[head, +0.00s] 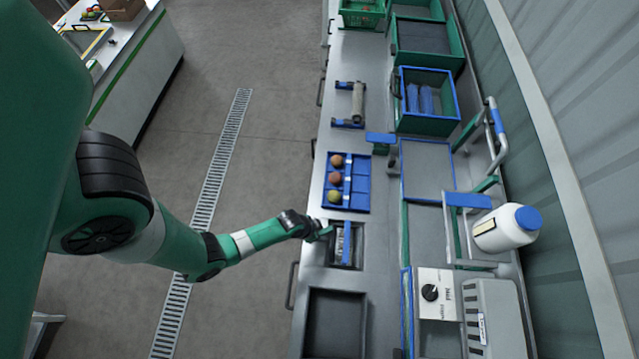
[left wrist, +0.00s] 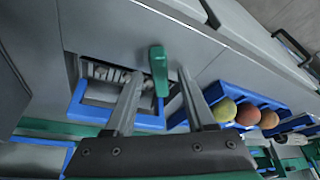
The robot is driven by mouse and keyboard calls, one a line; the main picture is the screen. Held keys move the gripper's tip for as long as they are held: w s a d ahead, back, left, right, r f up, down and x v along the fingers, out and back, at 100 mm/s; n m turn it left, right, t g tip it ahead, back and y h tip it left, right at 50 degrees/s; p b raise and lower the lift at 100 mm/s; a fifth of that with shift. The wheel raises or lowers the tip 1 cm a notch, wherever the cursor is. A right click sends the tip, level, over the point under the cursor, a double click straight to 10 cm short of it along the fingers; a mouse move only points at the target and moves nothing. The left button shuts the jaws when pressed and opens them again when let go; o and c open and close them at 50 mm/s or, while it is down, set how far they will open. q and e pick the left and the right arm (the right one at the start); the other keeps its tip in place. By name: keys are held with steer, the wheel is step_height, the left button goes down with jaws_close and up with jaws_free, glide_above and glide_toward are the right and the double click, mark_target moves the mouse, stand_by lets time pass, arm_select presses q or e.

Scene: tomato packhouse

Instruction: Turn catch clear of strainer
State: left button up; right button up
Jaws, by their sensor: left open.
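The strainer (head: 347,243) is a blue-framed piece set in a recess in the steel bench. In the left wrist view its blue frame (left wrist: 90,112) and pale slatted inside show at left. The catch is a small green upright block (left wrist: 158,68) at the strainer's edge; whether it overlaps the frame I cannot tell. My left gripper (head: 328,233) is over the strainer's left side in the head view. In the left wrist view my left gripper (left wrist: 159,76) is open, with one finger on each side of the catch. Contact is not clear. My right gripper is out of view.
A blue tray (head: 359,193) with three round fruits stands just beyond the strainer. A dark basin (head: 336,325) is on the near side. A white bottle (head: 500,233), a control box (head: 434,292) and green crates (head: 458,118) line the right side.

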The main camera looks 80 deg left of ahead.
arm_select(q)
jaws_close()
